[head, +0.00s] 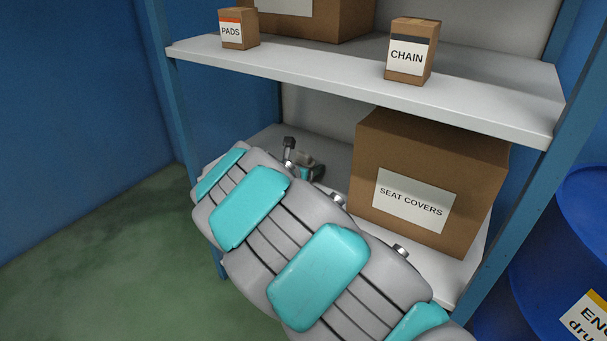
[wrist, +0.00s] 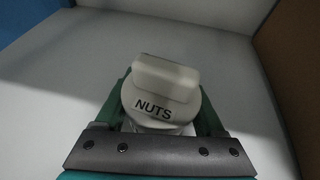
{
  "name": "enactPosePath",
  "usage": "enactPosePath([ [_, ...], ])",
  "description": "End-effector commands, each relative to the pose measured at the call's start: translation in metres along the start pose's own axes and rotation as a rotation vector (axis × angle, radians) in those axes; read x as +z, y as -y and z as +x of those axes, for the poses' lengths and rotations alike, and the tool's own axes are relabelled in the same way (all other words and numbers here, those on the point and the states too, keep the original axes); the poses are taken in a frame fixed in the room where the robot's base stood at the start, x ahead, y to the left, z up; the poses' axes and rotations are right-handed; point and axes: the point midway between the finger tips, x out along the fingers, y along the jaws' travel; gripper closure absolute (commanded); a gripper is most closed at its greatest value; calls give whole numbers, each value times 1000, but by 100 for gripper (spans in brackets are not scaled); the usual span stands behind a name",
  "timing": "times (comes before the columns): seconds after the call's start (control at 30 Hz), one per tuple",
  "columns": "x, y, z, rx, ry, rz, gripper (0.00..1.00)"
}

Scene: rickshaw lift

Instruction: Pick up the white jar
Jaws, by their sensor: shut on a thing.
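The white jar (wrist: 165,92), with a "NUTS" label and a raised grip on its lid, is in the middle of the wrist view. My gripper (wrist: 163,108) is shut on it, with a green finger on each side. The jar's lower part is hidden behind the gripper's dark bar. In the head view my arm reaches into the lower shelf bay and hides most of the gripper; I cannot make out the jar clearly there. I cannot tell whether the jar touches the shelf.
A "SEAT COVERS" box (head: 425,185) stands right of my arm on the lower shelf (head: 445,268). Above is the upper shelf (head: 310,66) with a "PADS" box (head: 239,28) and a "CHAIN" box (head: 409,52). A blue drum (head: 565,235) stands at right. Green floor at left is clear.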

Motion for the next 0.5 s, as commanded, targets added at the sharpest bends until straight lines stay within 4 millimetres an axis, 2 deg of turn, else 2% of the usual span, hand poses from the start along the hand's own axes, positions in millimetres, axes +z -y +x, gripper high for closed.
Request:
enactPosePath([
  [0.03, 0, 0, 0, 0, 0, 0, 76],
  [0.23, 0, 0, 0, 0, 0, 0, 99],
  [0.5, 0, 0, 0, 0, 0, -1, 100],
])
